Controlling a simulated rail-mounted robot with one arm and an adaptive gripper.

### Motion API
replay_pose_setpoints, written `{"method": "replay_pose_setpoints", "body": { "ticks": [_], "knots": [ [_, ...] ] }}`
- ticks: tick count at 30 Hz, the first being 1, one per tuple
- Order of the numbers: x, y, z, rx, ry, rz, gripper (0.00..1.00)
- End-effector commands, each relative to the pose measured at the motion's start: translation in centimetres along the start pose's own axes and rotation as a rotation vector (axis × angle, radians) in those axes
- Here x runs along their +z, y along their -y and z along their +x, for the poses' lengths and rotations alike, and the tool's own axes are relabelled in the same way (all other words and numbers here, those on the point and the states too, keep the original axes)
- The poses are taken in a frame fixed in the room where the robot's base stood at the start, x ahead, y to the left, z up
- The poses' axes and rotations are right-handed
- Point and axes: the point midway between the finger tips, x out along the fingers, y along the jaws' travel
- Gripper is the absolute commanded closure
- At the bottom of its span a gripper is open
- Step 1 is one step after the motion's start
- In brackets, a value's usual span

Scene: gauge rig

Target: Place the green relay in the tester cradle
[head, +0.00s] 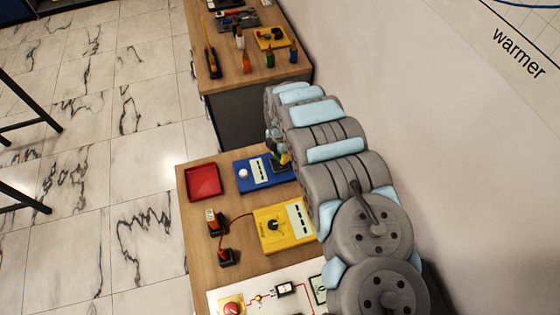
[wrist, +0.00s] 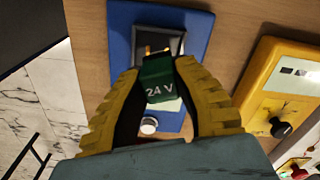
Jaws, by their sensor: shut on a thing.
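The green relay (wrist: 160,84), marked 24 V, is between the yellow fingers of my gripper (wrist: 158,72), which is shut on it. The blue tester (wrist: 120,40) lies beyond it, with a dark, grey-rimmed square cradle (wrist: 178,40) near its far end. Metallic gold contacts show inside the cradle. The relay's far end overlaps the cradle's near edge in the wrist view; I cannot tell whether they touch. In the head view, my gripper (head: 281,157) is over the right end of the blue tester (head: 245,186), and the cradle is largely hidden there.
A yellow meter (head: 264,240) with a dial stands beside the tester, with a red lead to dark-and-red probes (head: 216,222). A red tray (head: 203,181) is at the left edge. A white circuit board (head: 262,299) is in front. A farther bench (head: 225,75) holds tools.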

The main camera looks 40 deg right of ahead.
Motion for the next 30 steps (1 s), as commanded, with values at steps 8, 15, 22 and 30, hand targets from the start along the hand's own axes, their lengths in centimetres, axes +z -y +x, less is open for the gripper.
{"method": "replay_pose_setpoints", "body": {
  "ticks": [8, 15, 22, 30],
  "knots": [
    [0.2, -0.3, 2.0, 0.001, 0.001, 0.000, 1.00],
    [0.2, -0.3, 3.6, 0.000, 0.001, 0.001, 1.00],
    [0.2, -0.3, 3.4, 0.000, 0.001, 0.001, 1.00],
    [0.2, -0.3, 3.7, 0.001, 0.001, 0.001, 0.52]
  ]
}}
